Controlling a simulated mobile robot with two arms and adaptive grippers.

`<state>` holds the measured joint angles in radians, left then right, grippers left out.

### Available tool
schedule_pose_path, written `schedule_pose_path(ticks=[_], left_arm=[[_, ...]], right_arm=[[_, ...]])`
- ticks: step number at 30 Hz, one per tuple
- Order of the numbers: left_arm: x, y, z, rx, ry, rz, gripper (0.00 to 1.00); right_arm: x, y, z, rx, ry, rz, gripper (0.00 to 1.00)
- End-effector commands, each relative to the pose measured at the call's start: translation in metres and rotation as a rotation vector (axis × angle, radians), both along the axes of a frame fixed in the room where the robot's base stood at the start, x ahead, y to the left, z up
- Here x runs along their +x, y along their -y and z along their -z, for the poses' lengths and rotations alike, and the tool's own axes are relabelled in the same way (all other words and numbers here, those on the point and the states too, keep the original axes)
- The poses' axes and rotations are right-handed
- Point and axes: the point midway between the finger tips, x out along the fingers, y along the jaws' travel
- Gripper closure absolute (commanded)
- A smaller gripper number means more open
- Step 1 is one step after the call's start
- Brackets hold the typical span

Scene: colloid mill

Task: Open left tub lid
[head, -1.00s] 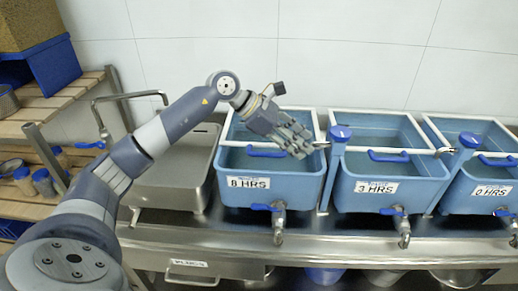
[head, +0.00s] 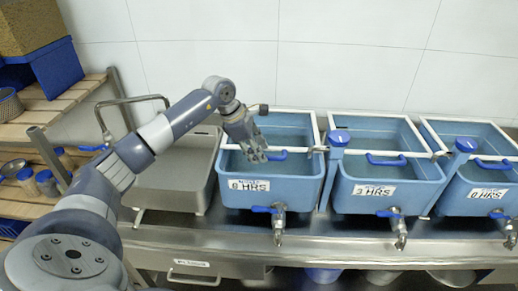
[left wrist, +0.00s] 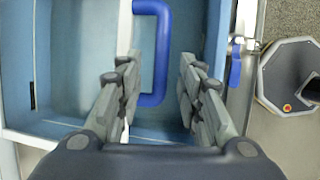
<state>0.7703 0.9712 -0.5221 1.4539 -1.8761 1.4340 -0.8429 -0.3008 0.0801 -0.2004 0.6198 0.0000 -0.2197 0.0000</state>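The left tub (head: 230,195) is light blue with a white label at its front. Its lid lies flat and shut, with a blue loop handle (head: 279,155) near the front edge. My left gripper (head: 256,157) points down at the left end of this handle. In the left wrist view, the handle (left wrist: 160,85) shows between the two open fingers (left wrist: 160,75), nearer the left one. I cannot tell whether a finger touches it. The handle's left end is partly hidden by the gripper in the head view. My right gripper is not in view.
Two similar blue tubs, a middle one (head: 345,200) and a right one (head: 450,205), stand to the right. A steel sink (head: 165,190) with a tap is on the left. A blue-handled valve (head: 277,210) sticks out below the left tub's label.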

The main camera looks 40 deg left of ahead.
Motion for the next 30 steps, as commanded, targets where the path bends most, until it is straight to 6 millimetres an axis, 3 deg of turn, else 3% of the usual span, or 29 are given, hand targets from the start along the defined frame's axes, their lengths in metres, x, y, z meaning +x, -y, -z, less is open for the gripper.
schedule_pose_path(ticks=[13, 18, 30], left_arm=[[0.005, 0.003, 0.013, 0.001, 0.001, 0.001, 0.65], [0.005, 0.003, 0.012, 0.001, 0.001, 0.001, 1.0], [0.006, 0.003, 0.0, 0.001, 0.005, 0.001, 1.0]], right_arm=[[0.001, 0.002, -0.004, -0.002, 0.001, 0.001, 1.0], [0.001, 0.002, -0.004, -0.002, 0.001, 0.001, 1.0], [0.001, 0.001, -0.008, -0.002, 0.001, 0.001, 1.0]])
